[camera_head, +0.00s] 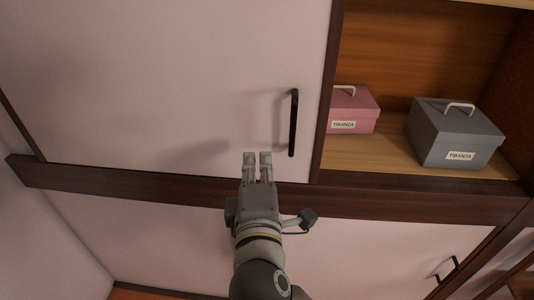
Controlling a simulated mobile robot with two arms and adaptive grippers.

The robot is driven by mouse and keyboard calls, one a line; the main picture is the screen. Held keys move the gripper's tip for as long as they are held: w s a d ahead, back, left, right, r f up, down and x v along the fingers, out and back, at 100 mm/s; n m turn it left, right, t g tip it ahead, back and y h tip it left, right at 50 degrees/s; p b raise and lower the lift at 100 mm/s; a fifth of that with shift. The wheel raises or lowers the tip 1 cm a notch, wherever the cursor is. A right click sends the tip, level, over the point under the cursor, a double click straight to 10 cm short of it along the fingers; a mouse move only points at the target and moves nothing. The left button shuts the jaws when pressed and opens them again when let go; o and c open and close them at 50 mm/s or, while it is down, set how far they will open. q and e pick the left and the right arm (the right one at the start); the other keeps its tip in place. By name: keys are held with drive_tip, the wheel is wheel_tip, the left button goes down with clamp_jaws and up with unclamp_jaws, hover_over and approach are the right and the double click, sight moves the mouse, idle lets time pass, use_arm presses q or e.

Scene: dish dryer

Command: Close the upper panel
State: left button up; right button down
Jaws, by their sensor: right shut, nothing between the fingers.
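The upper panel (150,80) is a large pale sliding-type door with a dark frame and a black vertical handle (294,123) near its right edge. It covers the left of the upper compartment, and the right side stands open. My right gripper (257,156) is shut and empty, pointing up in front of the panel's lower edge, left of and below the handle. A gap in the picture separates it from the handle; I cannot tell whether it touches the panel. My left gripper is not in view.
In the open compartment sit a pink box (353,109) and a grey box (455,133), both with white handles and labels. A dark rail (400,203) runs below. A lower pale panel (380,252) has a black handle (446,270) at its right.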

drive_tip(key=p, duration=0.2)
approach(257, 120)
drive_tip(key=w, duration=0.4)
drive_tip(key=shift+w+a, duration=0.15)
drive_tip(key=shift+a, duration=0.05)
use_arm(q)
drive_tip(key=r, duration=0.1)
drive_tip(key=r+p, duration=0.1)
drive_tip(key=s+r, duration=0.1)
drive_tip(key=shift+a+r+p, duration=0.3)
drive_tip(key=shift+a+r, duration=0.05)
use_arm(e)
drive_tip(key=d, duration=0.2)
drive_tip(key=s+d, duration=0.1)
drive_tip(key=shift+d+f, duration=0.15)
drive_tip(key=shift+d, duration=0.2)
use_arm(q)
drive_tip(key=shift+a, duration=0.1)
